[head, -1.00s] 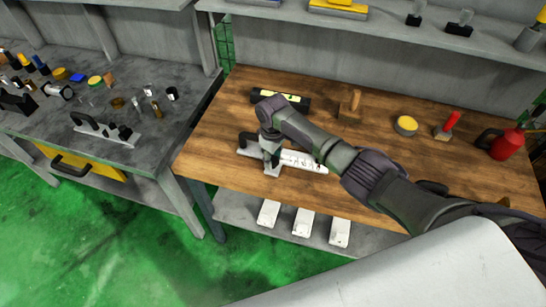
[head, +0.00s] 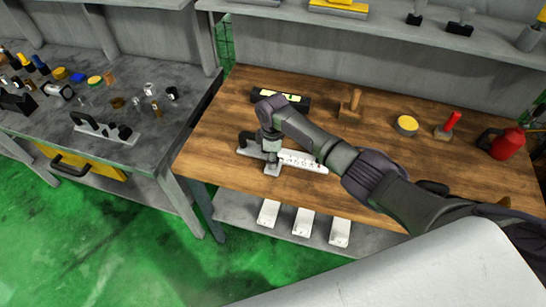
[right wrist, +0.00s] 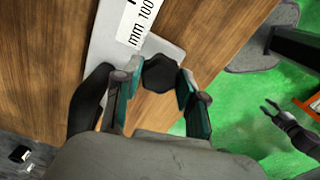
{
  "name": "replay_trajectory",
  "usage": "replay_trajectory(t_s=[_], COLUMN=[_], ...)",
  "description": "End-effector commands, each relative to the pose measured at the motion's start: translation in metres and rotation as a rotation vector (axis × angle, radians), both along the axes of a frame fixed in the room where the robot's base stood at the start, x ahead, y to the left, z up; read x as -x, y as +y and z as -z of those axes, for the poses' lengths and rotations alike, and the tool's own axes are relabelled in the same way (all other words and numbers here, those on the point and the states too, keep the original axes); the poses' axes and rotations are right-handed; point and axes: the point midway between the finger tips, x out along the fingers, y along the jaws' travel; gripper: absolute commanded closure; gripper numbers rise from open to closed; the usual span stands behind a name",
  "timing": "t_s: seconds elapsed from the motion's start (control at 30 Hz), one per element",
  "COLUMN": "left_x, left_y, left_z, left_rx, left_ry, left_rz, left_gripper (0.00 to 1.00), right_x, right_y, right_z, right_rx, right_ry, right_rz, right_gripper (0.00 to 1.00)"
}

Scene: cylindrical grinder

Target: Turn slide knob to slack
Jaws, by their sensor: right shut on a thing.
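The slide knob (right wrist: 160,73) is black and lobed. In the right wrist view it sits between the two fingertips of my right gripper, at the edge of a grey metal plate. My right gripper (right wrist: 158,88) is shut on it. In the head view my right gripper (head: 271,155) points down over the measuring tool, and the knob is hidden. The tool's white scale (head: 301,160) lies to the right of the gripper, and its black handle (head: 247,142) to the left. My left gripper (right wrist: 275,110) shows small in the right wrist view, empty, fingers apart, over the green floor.
The tool lies on a wooden workbench (head: 225,125) near its front edge. A black case (head: 295,100), a wooden-handled stamp (head: 350,103), a yellow round tin (head: 406,125) and a red can (head: 507,144) stand further back or right. A grey bench (head: 60,130) stands left.

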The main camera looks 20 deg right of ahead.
Motion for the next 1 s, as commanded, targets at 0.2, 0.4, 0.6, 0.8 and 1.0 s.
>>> replay_trajectory(t_s=[0.2, 0.4, 0.6, 0.8, 1.0], left_x=[0.0, 0.0, 0.0, 0.001, 0.001], left_y=[0.0, 0.0, 0.0, 0.003, 0.002], left_z=[0.0, 0.0, 0.0, 0.0, 0.0], left_rx=[0.0, 0.0, 0.0, -0.003, -0.002], left_ry=[0.0, 0.0, 0.0, 0.0, 0.001], left_rz=[0.0, 0.0, 0.0, 0.001, 0.0], left_gripper=[0.6, 0.6, 0.6, 0.6, 0.6], right_x=[-0.001, -0.001, 0.0, 0.0, -0.001], right_y=[0.001, 0.001, 0.001, 0.0, 0.0], right_z=[-0.001, -0.001, 0.0, -0.001, -0.018], right_rx=[-0.003, -0.003, -0.001, -0.001, -0.001], right_ry=[-0.002, -0.002, -0.002, -0.001, -0.005], right_rz=[-0.005, -0.004, -0.003, -0.002, -0.003], right_gripper=[0.94, 0.53, 0.34, 0.34, 0.34])
